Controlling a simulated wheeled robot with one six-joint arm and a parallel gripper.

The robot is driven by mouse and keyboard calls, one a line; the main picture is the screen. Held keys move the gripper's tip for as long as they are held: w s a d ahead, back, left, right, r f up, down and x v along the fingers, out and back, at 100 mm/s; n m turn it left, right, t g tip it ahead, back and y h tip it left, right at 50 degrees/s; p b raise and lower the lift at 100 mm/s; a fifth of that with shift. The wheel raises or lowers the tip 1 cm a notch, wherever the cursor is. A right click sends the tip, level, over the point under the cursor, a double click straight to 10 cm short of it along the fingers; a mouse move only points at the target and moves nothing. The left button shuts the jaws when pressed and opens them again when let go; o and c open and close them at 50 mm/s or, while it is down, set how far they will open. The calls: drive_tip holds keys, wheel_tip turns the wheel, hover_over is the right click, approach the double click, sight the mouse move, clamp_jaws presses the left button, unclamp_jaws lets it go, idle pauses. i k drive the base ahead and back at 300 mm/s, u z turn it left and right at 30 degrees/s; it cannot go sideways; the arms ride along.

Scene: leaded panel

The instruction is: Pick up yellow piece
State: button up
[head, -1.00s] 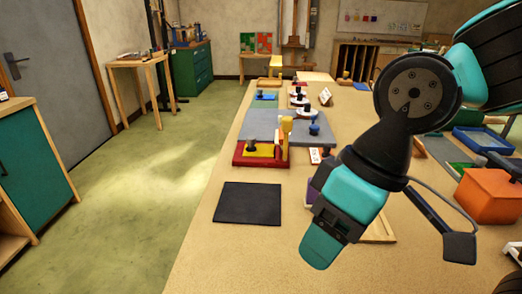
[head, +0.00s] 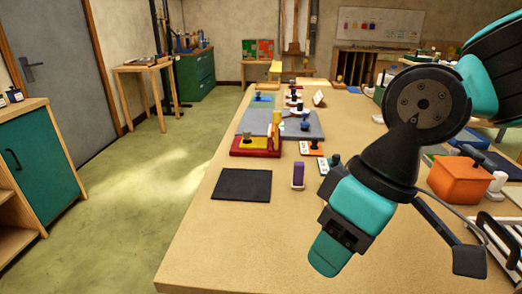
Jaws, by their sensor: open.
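A yellow flat piece (head: 247,147) with a dark knob lies in a red tray (head: 241,153) on the table, beyond the black mat. A yellow upright block (head: 276,132) stands at the tray's right side. I cannot tell which of the two is the yellow piece. My gripper (head: 328,256) is open and hangs over the near part of the table, nearer to me and to the right of both yellow things. It is seen from the side, with nothing visible in it.
A black mat (head: 242,185) lies on the table (head: 215,245) nearer than the tray. A purple block (head: 298,175) stands to its right. A grey board (head: 303,125) lies behind the tray. An orange box (head: 460,180) stands at the right. The front left of the table is clear.

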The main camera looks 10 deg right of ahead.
sight(247, 141)
drive_tip(key=u, duration=0.05)
drive_tip(key=k, duration=0.1)
drive_tip(key=u, duration=1.85)
drive_tip(key=i, duration=4.3)
drive_tip(key=z, duration=4.3)
drive_tip(key=i, duration=1.7)
